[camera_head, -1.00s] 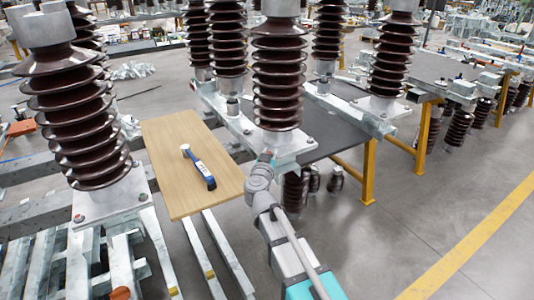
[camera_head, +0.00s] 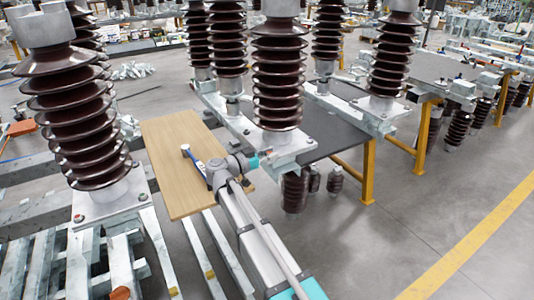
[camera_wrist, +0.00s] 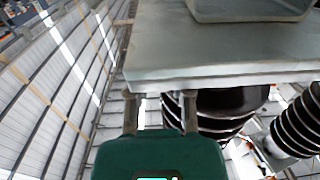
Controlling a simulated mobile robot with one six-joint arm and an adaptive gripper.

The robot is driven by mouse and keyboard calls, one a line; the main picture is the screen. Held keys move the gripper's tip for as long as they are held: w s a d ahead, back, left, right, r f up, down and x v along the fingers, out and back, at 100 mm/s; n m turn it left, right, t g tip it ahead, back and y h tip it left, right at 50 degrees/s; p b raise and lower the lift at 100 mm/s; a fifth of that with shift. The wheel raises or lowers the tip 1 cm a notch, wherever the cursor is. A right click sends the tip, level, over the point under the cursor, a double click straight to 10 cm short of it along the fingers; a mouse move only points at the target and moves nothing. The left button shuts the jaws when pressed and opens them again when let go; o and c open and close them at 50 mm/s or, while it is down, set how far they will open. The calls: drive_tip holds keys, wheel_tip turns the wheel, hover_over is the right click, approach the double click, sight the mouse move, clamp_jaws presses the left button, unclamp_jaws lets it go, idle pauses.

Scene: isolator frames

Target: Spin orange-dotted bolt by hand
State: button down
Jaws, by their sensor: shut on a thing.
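My gripper (camera_head: 262,160) is at the near left corner of the metal base plate (camera_head: 292,152) under the middle brown insulator. A small reddish-orange spot at its tip appears to be the orange-dotted bolt (camera_head: 268,152). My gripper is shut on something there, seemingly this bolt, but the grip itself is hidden. In the wrist view, two fingers (camera_wrist: 160,108) reach to the edge of a grey metal plate (camera_wrist: 220,50), with a gap visible between them. The bolt cannot be made out in that view.
Ribbed brown insulators (camera_head: 278,75) stand close around. A yellow-legged dark table (camera_head: 330,125) is behind. Open floor lies at right.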

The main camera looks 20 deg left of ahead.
drive_tip(key=m+g+h, duration=0.3)
drive_tip(key=shift+w+a+g+h, duration=0.2)
drive_tip(key=shift+a+g+h, duration=0.05)
drive_tip(key=shift+g+h, duration=0.15)
drive_tip(key=shift+s+d+m+g+h, duration=0.15)
drive_tip(key=shift+m+g+h, duration=0.65)
drive_tip(key=shift+m+g, duration=0.65)
drive_tip(key=shift+g, duration=0.25)
drive_tip(key=c, duration=0.6)
unclamp_jaws()
drive_tip(key=shift+o, duration=0.6)
